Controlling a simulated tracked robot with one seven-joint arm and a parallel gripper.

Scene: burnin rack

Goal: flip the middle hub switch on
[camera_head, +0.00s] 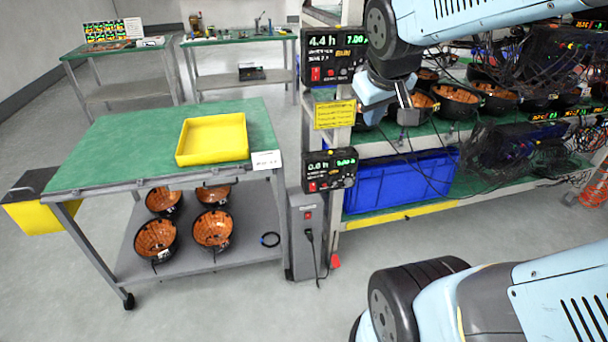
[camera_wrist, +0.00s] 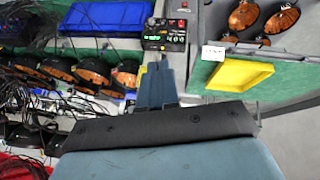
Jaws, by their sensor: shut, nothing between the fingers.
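Two black hub boxes with lit displays hang on the rack's left post. The upper hub (camera_head: 332,57) reads 4.4 h and has a red switch (camera_head: 315,74) at its lower left. The lower hub (camera_head: 329,171) reads 0.0 h, with a small red switch (camera_head: 313,186). A hub box (camera_wrist: 165,36) also shows beyond my fingers in the wrist view. I cannot tell which hub is the middle one or read the switch positions. My gripper (camera_head: 407,114) is shut and empty, right of the post and apart from both hubs; its fingers (camera_wrist: 156,82) show in the wrist view.
A blue bin (camera_head: 402,180) and several dark bowls sit on the rack with loose cables. A yellow sign (camera_head: 335,114) hangs between the hubs. A grey floor box (camera_head: 305,234) stands below. A green-topped cart (camera_head: 110,150) with a yellow tray (camera_head: 213,139) stands left.

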